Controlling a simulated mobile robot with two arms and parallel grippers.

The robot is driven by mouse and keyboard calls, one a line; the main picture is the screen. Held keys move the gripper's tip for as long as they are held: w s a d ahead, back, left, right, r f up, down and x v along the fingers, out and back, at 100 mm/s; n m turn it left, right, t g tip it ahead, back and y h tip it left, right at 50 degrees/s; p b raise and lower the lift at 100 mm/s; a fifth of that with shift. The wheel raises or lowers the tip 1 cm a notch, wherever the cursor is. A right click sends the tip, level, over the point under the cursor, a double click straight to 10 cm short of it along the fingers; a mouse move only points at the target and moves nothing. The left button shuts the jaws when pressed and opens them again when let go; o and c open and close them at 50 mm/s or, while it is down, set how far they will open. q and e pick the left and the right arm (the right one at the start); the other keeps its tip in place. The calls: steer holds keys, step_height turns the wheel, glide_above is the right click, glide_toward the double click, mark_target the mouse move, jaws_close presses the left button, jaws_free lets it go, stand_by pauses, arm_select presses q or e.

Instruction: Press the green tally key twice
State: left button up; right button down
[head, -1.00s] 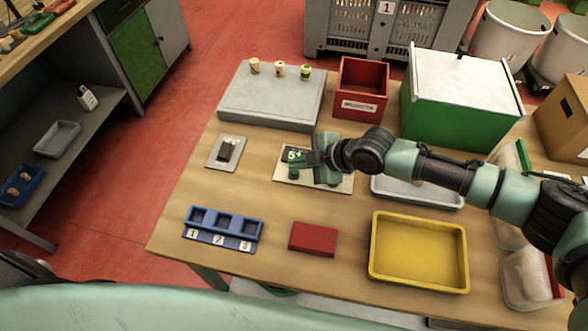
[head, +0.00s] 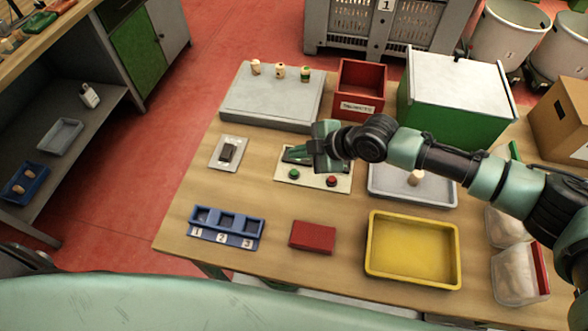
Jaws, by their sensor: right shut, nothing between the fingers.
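The tally board (head: 312,184) is a pale plate on the wooden table, with a round green key (head: 293,174) at left and a round red key (head: 331,181) at right. Both keys show uncovered. My right gripper (head: 288,156) is shut and empty, its fingers pointing left over the back part of the board, behind the green key in the picture and apart from it. It hides most of the board's dark display. My left gripper is not in view.
A grey plate with a dark switch (head: 228,152) lies left of the board. A grey tray (head: 385,187) with one cork (head: 415,177) is to the right. A red block (head: 313,236), blue numbered rack (head: 227,227) and yellow tray (head: 450,252) are in front. Corks stand on a grey slab (head: 262,108) behind.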

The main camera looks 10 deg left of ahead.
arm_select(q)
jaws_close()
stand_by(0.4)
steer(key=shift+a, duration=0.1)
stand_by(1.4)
